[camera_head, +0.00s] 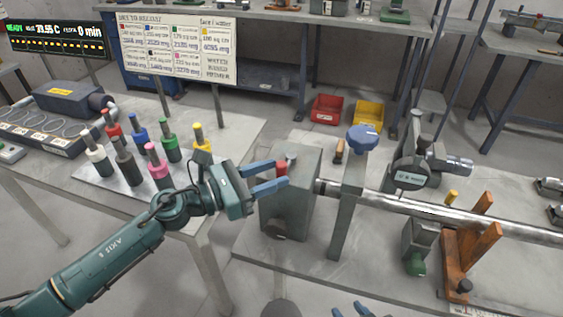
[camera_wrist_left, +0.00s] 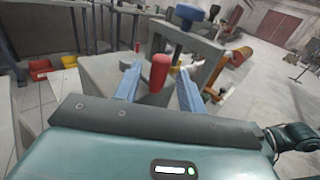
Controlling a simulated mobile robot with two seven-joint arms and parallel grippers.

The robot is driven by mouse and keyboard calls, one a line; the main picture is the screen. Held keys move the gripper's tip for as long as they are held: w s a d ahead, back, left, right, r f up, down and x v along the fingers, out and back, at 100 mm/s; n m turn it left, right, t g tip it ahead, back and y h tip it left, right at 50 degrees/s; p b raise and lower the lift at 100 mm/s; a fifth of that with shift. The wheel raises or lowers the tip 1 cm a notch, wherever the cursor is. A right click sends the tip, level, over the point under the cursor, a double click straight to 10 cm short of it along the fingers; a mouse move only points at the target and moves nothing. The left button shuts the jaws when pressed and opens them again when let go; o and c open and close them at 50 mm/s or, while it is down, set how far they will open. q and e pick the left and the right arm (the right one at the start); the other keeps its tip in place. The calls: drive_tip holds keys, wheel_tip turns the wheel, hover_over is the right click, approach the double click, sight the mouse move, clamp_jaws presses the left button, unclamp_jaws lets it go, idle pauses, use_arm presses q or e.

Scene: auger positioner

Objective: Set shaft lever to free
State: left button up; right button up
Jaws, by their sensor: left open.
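The lever's red grip (camera_head: 282,167) stands up at the top of the grey housing (camera_head: 291,205) at the left end of the shaft (camera_head: 410,206). My left gripper (camera_head: 274,178) is open at the grip, its blue fingers reaching from the left. In the left wrist view the red grip (camera_wrist_left: 160,72) stands upright between the two fingers (camera_wrist_left: 158,80), with a gap visible on each side. The lever's lower part is hidden. Only the blue fingertips of my right gripper (camera_head: 350,309) show at the bottom edge, mostly cut off.
A grey post with a blue knob (camera_head: 362,137) stands just right of the housing. Red and yellow bins (camera_head: 368,113) lie behind.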

use_arm(q)
drive_tip(key=shift+x, duration=1.45)
clamp_jaws()
